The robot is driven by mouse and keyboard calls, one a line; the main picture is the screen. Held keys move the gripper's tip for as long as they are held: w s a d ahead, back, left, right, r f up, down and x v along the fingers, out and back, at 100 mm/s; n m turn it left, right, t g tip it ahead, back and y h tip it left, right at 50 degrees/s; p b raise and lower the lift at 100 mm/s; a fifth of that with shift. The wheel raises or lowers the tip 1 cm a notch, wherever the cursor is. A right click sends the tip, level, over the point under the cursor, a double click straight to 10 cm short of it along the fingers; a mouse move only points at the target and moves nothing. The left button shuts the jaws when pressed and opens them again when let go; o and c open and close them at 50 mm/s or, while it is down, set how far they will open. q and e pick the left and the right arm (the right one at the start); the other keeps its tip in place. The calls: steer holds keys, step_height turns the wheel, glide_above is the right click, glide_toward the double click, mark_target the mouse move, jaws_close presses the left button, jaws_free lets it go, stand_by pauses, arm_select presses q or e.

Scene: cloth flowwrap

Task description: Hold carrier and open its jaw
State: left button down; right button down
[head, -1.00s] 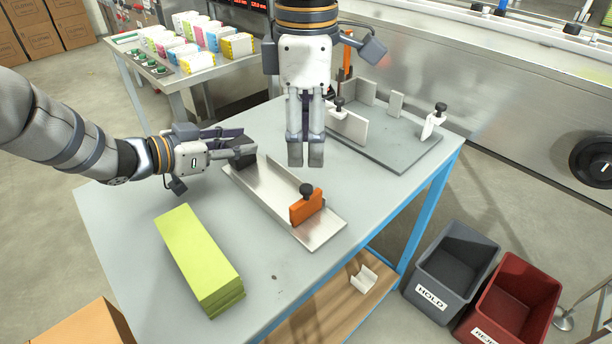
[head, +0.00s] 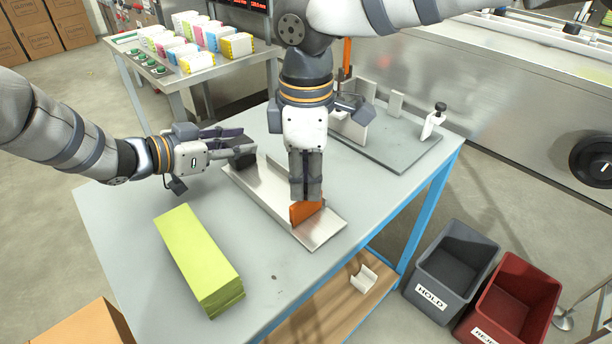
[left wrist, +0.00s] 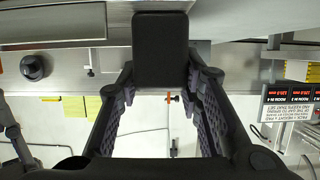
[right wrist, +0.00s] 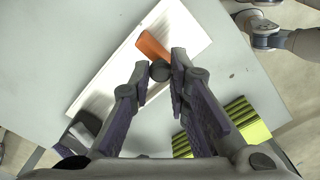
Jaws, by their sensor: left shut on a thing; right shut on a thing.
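The carrier (head: 322,234) is a metal tray with a raised side wall, lying on the grey table. My left gripper (head: 243,148) is shut on the black block (head: 246,162) at the carrier's far-left end. That block (left wrist: 160,48) sits between the fingers in the left wrist view. The orange jaw (head: 303,213) stands across the carrier near its other end. My right gripper (head: 306,194) points down over it, hiding its knob in the head view. In the right wrist view, its fingertips are shut on the round black knob (right wrist: 160,70) beside the orange jaw (right wrist: 150,44).
A lime-green stack of cloths (head: 198,255) lies left of the carrier. A grey fixture plate (head: 400,150) with upright plates and black knobs is at the back right. A grey HOLD bin (head: 452,262) and a red bin (head: 512,300) stand on the floor at the right.

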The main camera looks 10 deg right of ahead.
steer(key=shift+s+d, duration=0.65)
steer(key=shift+s, duration=0.35)
steer(key=shift+s+d, duration=0.6)
steer(key=shift+s, duration=0.35)
steer(key=c, duration=1.5)
jaws_free()
steer(key=shift+r, duration=0.1)
step_height(320, 180, up, 12)
steer(key=shift+f, duration=0.1)
